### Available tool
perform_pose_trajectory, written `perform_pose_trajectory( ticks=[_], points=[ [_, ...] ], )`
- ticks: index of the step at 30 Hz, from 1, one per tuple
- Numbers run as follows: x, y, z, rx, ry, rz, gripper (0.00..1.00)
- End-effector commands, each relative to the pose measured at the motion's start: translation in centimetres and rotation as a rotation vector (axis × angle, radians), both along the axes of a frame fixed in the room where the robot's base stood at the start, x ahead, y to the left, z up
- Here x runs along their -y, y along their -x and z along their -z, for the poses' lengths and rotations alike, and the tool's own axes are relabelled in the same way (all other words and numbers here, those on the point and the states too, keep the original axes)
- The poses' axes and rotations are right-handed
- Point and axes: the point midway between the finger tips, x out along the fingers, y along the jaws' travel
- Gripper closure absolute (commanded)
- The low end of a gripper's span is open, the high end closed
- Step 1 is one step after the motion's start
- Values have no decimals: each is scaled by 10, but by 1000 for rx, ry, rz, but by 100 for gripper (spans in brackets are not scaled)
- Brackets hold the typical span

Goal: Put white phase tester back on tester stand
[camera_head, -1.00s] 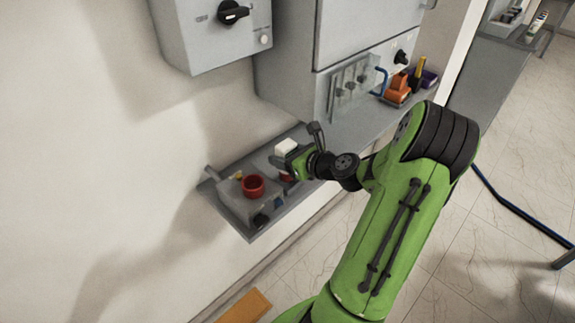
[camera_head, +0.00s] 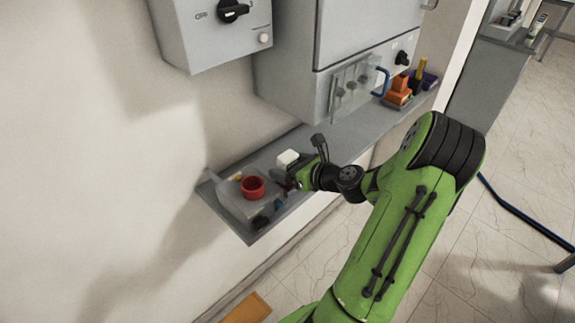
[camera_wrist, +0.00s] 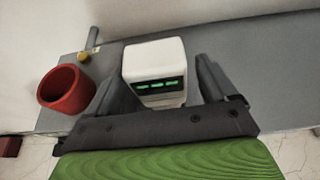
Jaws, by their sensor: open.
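The white phase tester (camera_wrist: 155,66) is a white block with green lit marks on its front. In the wrist view it stands between the two fingers of my gripper (camera_wrist: 158,82), with a gap visible on each side. In the head view the tester (camera_head: 287,158) is over the grey shelf, just left of my gripper (camera_head: 300,176). My gripper is open around the tester. The tester's lower end is hidden by the gripper's body. I cannot pick out the tester stand with certainty.
A red cup (camera_head: 252,187) sits on a grey block at the shelf's left end. The grey shelf (camera_head: 335,140) runs right below a cabinet with a clear cover. An orange holder (camera_head: 398,92) and a blue handle are further right. The shelf's middle is clear.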

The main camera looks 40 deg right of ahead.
Motion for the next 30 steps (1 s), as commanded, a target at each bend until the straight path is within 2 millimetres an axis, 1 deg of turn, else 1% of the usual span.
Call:
perform_pose_trajectory(
  ticks=[1,6,9,12,14,16,17,20,21,22,24,26,27,29,30],
  points=[
    [2,11,-7,-1,-1,6,15],
    [3,55,-26,0,-2,9,15],
    [3,77,-36,2,-1,8,15],
    [3,92,-41,1,-1,5,15],
    [3,98,-43,1,-1,4,15],
    [0,99,-44,-8,15,-16,15],
    [-6,97,-44,-19,38,-44,15],
    [-41,81,-43,-104,210,-240,15],
    [-61,74,-43,-149,317,-360,15],
    [-77,71,-43,-182,406,-458,15],
    [-113,68,-44,-247,621,-692,15],
    [-142,71,-48,-287,816,-897,15],
    [-160,75,-52,-303,952,-1036,15],
    [-185,84,-62,-313,1165,-1243,15],
    [-200,92,-70,-309,1309,-1375,15]
  ],
)
